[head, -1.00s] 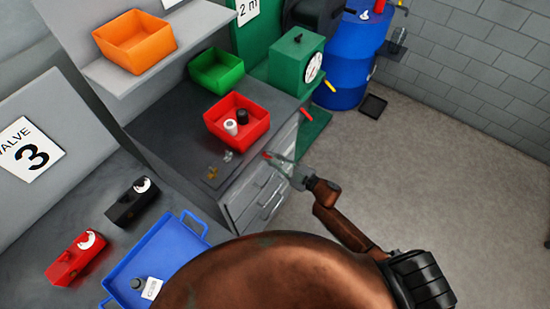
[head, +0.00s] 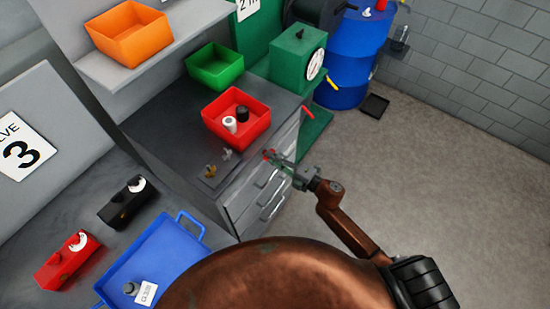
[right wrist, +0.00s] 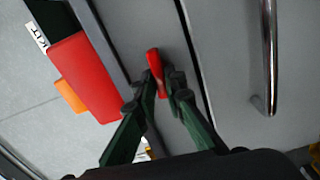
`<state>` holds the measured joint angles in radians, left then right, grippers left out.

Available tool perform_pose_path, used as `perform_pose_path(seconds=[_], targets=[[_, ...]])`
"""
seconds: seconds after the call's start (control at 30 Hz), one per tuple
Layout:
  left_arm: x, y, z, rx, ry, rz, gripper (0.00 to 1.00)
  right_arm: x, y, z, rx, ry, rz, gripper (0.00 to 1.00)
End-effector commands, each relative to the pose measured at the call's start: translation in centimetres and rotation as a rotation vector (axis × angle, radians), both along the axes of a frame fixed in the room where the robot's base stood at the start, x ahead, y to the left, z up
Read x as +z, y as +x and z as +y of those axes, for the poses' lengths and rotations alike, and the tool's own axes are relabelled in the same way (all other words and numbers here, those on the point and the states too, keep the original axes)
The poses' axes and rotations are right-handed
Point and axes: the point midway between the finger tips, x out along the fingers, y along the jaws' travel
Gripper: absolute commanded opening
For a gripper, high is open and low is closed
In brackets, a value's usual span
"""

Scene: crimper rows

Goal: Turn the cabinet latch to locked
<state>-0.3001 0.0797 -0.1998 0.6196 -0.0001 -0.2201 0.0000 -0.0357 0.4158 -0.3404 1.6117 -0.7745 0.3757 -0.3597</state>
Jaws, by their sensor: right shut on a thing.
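The latch is a small red handle (right wrist: 154,62) on the grey cabinet front (right wrist: 148,22). In the right wrist view it stands nearly upright, leaning slightly, between the fingertips. It also shows as a small red spot in the head view (head: 267,155), at the cabinet's upper front edge. My right gripper (right wrist: 162,85) is shut on the latch handle; it also shows in the head view (head: 279,161). The fingers partly hide the latch's lower part and its mount. My left gripper is not in view.
Metal bar handles (head: 271,205) are on the cabinet front; one is close right in the wrist view (right wrist: 269,70). A red bin (head: 236,136) and green bin (head: 208,78) stand on top. A blue tray (head: 150,250) is at lower left. The floor (head: 420,180) at right is open.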

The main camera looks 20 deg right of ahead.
Motion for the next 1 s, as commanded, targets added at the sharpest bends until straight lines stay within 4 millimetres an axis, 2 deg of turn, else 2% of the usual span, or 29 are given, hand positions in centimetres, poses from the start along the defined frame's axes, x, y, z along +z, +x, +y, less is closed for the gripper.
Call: perform_pose_path(seconds=[0.3, 0.77, 0.8, 1.0], targets=[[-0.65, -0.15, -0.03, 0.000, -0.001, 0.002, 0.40, 0.36, 0.29, -0.02, -0.004, -0.075, -0.067, 0.00], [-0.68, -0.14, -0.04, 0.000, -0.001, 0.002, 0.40, 0.47, 0.30, -0.03, -0.003, -0.086, -0.075, 0.00], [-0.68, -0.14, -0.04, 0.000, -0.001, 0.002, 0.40, 0.47, 0.29, -0.03, -0.003, -0.086, -0.075, 0.11], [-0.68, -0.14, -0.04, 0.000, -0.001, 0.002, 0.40, 0.33, 0.19, -0.05, -0.003, -0.085, -0.073, 0.24]])
